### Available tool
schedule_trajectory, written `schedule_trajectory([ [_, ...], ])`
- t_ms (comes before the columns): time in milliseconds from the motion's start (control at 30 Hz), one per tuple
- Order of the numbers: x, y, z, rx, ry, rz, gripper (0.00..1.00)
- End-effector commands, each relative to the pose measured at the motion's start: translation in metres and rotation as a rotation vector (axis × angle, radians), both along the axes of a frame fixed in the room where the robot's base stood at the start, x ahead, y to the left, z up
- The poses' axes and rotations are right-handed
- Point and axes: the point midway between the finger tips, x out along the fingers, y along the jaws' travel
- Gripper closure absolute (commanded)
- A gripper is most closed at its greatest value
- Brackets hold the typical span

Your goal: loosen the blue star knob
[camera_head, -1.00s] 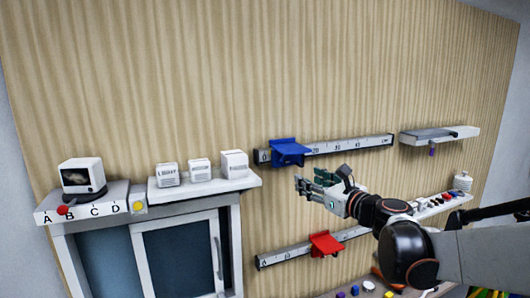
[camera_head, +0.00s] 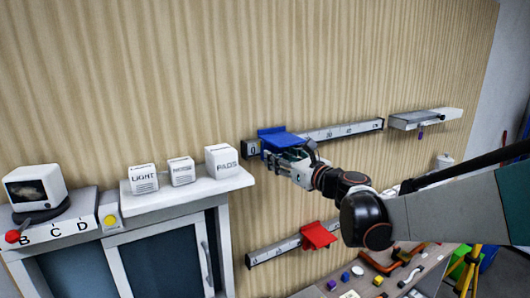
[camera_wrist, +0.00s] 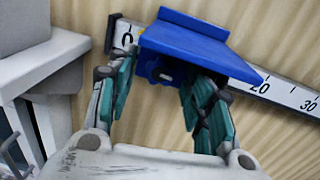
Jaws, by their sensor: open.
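The blue star knob (camera_wrist: 163,75) shows in the wrist view under the sloping top of a blue carriage (camera_wrist: 198,42). A grey centre spot shows on the knob, and shadow hides part of its outline. The blue carriage also shows in the head view (camera_head: 283,138) near the 0 end of the upper ruler rail (camera_head: 343,131). My gripper (camera_wrist: 155,78) is open, with one teal-padded finger on each side of the knob. I cannot tell whether either finger touches it. In the head view my gripper (camera_head: 278,157) is just below the carriage, and the knob is hidden there.
A red carriage (camera_head: 318,235) sits on a lower rail below my arm. A white shelf with white boxes (camera_head: 222,159) stands to the left. A grey shelf (camera_head: 424,118) is at the right. Small parts lie on the bench (camera_head: 408,262) below.

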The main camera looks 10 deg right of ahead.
Motion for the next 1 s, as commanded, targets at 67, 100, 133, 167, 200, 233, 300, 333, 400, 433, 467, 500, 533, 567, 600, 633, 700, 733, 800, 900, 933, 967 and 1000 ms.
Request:
schedule_trajectory([
  [67, 0.0004, 0.0, 0.0, 0.0, 0.0, -0.001, 0.53],
  [100, 0.0006, -0.0001, 0.0, 0.0, 0.0, -0.001, 0.53],
  [133, 0.0007, 0.0, -0.0001, 0.0, 0.0, -0.001, 0.53],
  [167, 0.0007, 0.0, -0.0001, 0.0, 0.0, -0.001, 0.53],
  [200, 0.0007, 0.0, -0.0002, 0.0, 0.0, -0.001, 0.53],
  [233, 0.0007, 0.0, -0.0002, 0.0, 0.0, -0.001, 0.53],
  [300, 0.0007, 0.0, -0.0002, 0.0, 0.0, -0.001, 0.53],
  [333, 0.0007, 0.0, -0.0002, 0.0, 0.0, -0.001, 0.53],
  [400, 0.0007, 0.0, -0.0002, 0.0, 0.0, -0.001, 0.67],
  [433, 0.0007, 0.0, -0.0002, 0.0, 0.0, -0.001, 0.73],
  [467, 0.0007, 0.0, -0.0002, 0.0, 0.0, -0.001, 0.8],
  [500, 0.0007, 0.0, -0.0001, 0.0, 0.0, -0.001, 0.89],
  [533, 0.0007, 0.0, -0.0001, 0.0, 0.0, -0.001, 0.96],
  [567, 0.0007, 0.0, -0.0001, 0.0, 0.0, -0.001, 0.97],
  [600, 0.0007, 0.0, -0.0001, 0.0, 0.0, -0.001, 0.97],
  [633, 0.0007, 0.0, -0.0001, 0.0, 0.0, -0.001, 0.97],
  [700, 0.0005, 0.0, -0.0003, -0.01, -0.004, -0.001, 0.97],
  [733, 0.0005, 0.0, -0.0004, -0.022, -0.007, 0.0, 0.97],
  [800, 0.0004, 0.0, -0.0006, -0.064, -0.021, 0.0, 0.97],
  [900, 0.0003, 0.0, -0.0006, -0.116, -0.038, 0.0, 0.97],
  [933, 0.0003, 0.0, -0.0005, -0.124, -0.041, -0.001, 0.97],
  [967, 0.0003, 0.0, -0.0003, -0.131, -0.042, 0.0, 0.97],
  [1000, 0.0005, 0.0, -0.0002, -0.135, -0.044, 0.0, 0.97],
])
